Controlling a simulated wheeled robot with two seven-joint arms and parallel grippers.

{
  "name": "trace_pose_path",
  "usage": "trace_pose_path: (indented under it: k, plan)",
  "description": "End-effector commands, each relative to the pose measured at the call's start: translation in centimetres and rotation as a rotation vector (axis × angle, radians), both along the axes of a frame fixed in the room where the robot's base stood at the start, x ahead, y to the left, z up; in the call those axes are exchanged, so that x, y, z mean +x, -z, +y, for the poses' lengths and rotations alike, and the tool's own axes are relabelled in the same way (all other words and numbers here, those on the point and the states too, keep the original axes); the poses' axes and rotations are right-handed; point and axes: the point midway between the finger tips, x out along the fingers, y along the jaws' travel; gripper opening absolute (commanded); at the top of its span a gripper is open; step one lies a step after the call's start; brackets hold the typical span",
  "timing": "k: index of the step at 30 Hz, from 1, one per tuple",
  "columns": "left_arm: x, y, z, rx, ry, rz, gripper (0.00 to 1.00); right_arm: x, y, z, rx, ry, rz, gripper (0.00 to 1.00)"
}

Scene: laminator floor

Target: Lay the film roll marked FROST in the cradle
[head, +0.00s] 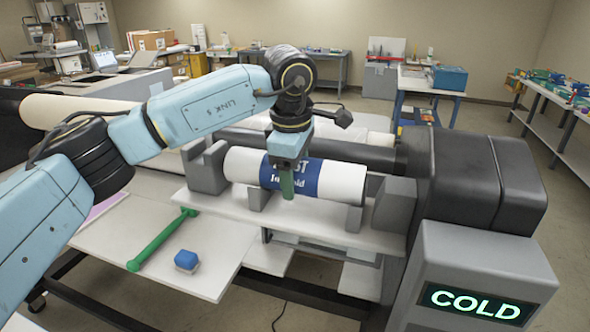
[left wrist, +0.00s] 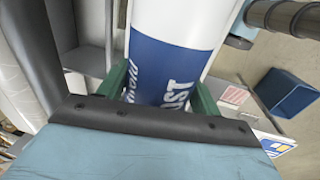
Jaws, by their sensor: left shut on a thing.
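The film roll (head: 342,181) is white with a blue label whose visible letters end in "ST"; it also shows in the left wrist view (left wrist: 185,18). The rest of the word is hidden behind my gripper. My left gripper (head: 287,186) comes down from above and is shut around the roll's middle. Its green fingers (left wrist: 160,88) sit on both sides of the label in the left wrist view. The roll lies level over the grey cradle (head: 259,197), between its end blocks. I cannot tell whether it touches the supports. My right gripper is out of view.
A grey box with a lit COLD display (head: 475,302) stands front right, beside a dark machine housing (head: 480,180). A green T-shaped tool (head: 160,242) and a blue block (head: 187,260) lie on the white shelf at front left. A dark roller runs behind the roll.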

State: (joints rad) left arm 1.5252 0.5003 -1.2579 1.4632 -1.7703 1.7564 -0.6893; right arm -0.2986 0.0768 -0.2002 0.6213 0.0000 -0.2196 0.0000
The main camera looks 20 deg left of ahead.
Motion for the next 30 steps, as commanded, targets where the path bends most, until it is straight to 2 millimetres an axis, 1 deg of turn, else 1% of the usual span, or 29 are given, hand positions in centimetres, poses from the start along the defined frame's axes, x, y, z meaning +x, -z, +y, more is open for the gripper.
trace_pose_path:
  k: [5,6,9,12,19,23,26,30]
  plan:
    - [0.0,-0.1,0.0,-0.001,0.0,-0.002,0.27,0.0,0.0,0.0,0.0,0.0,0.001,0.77]
    - [0.0,-0.1,0.0,-0.001,0.0,-0.002,0.66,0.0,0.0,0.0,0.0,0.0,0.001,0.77]
    - [0.0,-0.1,0.0,-0.001,0.0,-0.002,0.79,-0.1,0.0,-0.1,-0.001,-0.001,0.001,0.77]
    - [0.0,-0.1,0.0,0.0,0.0,-0.001,0.9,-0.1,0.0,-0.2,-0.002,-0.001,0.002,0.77]
    - [0.0,0.0,0.0,0.001,0.0,0.002,0.9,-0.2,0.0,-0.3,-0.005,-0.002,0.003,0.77]
    - [-0.1,-0.6,0.0,0.001,0.0,-0.001,0.9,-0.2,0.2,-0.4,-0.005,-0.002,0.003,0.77]
    - [-0.2,-2.0,0.0,0.0,0.0,-0.004,0.9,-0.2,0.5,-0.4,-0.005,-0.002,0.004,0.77]
    - [-0.7,-5.0,0.0,-0.001,0.0,-0.005,0.9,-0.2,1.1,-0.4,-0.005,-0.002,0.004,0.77]
